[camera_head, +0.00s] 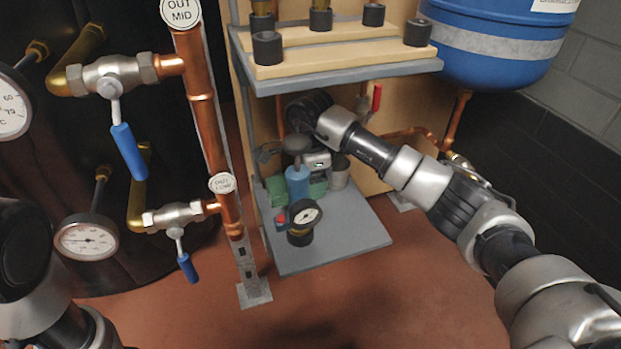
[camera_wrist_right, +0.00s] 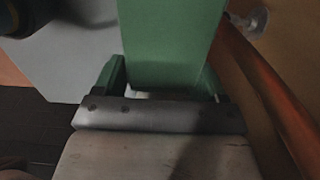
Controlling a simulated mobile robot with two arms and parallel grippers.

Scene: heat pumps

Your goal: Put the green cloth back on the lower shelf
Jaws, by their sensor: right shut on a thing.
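The green cloth (camera_wrist_right: 172,45) fills the upper middle of the right wrist view, between the two fingers of my right gripper (camera_wrist_right: 165,85), which is shut on it. In the head view my right arm reaches in from the right, below the upper shelf (camera_head: 345,72). The right gripper there is low, over the back of the lower shelf (camera_head: 345,240), its fingertips largely hidden. Green patches (camera_head: 277,190) show on both sides of a blue bottle; I cannot tell which belong to the cloth. Part of my left arm shows at the lower left; its gripper is out of view.
The blue bottle (camera_head: 297,183), a loose gauge (camera_head: 304,218) and a grey can (camera_head: 340,172) crowd the lower shelf's back and left. Its front right is bare. A copper pipe (camera_head: 213,120) with blue-handled valves stands to the left. A blue tank (camera_head: 497,45) hangs at upper right.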

